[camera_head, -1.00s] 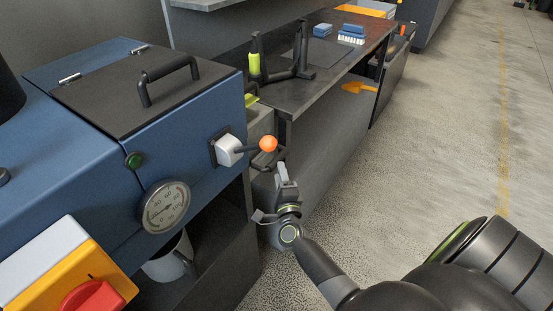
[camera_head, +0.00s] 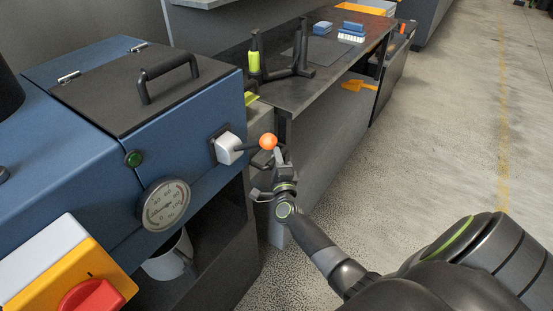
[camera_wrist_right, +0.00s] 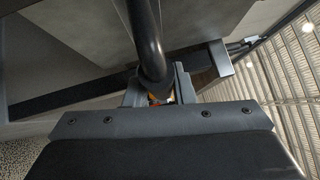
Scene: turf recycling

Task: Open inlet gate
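The inlet gate's lever shows in the head view as an orange ball knob (camera_head: 268,141) on a short dark rod. The rod sticks out to the right from a white block (camera_head: 228,148) on the side of the blue machine (camera_head: 185,140). My right gripper (camera_head: 277,158) is just below and right of the knob, close to it; I cannot tell if it touches. In the right wrist view, a black bar (camera_wrist_right: 147,40) runs down between the parted fingers (camera_wrist_right: 158,92). A bit of orange (camera_wrist_right: 158,99) shows there, mostly hidden. My left gripper is not in view.
A round gauge (camera_head: 165,205) and a green button (camera_head: 133,159) sit on the machine's front. A red knob (camera_head: 92,297) on a yellow panel is at lower left. A grey workbench (camera_head: 330,70) stands behind the lever. The floor (camera_head: 450,120) at right is clear.

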